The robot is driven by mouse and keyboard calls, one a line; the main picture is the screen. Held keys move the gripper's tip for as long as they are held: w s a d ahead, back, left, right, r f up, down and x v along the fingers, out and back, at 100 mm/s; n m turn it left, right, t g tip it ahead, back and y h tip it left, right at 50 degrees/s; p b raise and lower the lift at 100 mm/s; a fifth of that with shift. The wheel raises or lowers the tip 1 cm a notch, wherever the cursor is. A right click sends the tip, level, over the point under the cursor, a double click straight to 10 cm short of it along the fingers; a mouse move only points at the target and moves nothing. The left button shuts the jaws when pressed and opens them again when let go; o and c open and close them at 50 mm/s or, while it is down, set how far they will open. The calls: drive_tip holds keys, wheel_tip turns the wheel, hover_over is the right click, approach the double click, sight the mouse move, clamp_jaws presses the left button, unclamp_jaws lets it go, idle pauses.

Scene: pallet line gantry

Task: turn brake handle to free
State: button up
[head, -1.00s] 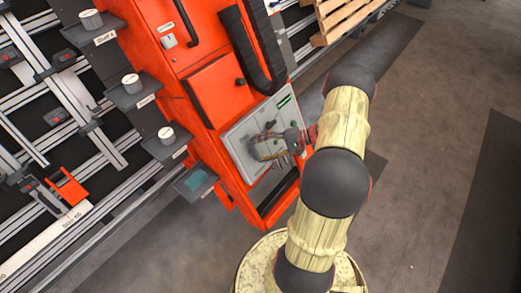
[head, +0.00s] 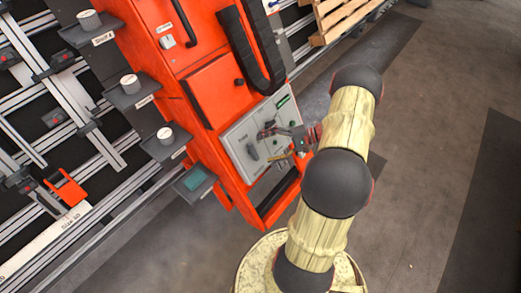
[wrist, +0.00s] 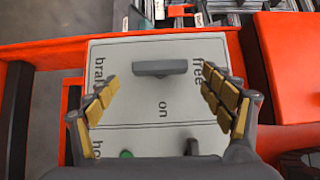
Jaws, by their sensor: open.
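The brake handle (wrist: 160,67) is a dark grey bar on a light grey panel (wrist: 150,110). In the wrist view it lies crosswise, between the printed words "brake" at left and "free" at right. In the head view the handle (head: 252,151) shows on the left part of the panel. My gripper (wrist: 159,82) is open and empty. Its yellow-padded fingers stand wide apart on either side of the handle's line, with a gap to it. In the head view my gripper (head: 274,146) is in front of the panel, right of the handle.
A second dark knob (wrist: 192,147) and a green button (wrist: 126,154) sit lower on the panel in the wrist view. The panel is on an orange cabinet (head: 215,90). Shelves with white-topped knobs (head: 131,82) line its left. Open floor lies at right.

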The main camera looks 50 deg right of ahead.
drive_tip(key=v, duration=0.9)
drive_tip(key=shift+f, duration=0.1)
drive_tip(key=s+a+f+m+g+h, duration=0.1)
drive_tip(key=s+a+f+m+g, duration=0.1)
drive_tip(key=s+a+g, duration=0.35)
drive_tip(key=a+r+n+t+h+p, duration=0.1)
drive_tip(key=a+r+n+h+p, duration=0.3)
drive_tip(key=a+r, duration=2.7)
wheel_tip(320, 180, up, 4)
drive_tip(key=n+h, duration=0.5)
drive_tip(key=n, duration=0.5)
drive_tip(key=shift+s+a+t+p, duration=0.3)
drive_tip(key=shift+s+t+p, duration=0.05)
drive_tip(key=shift+s, duration=0.05)
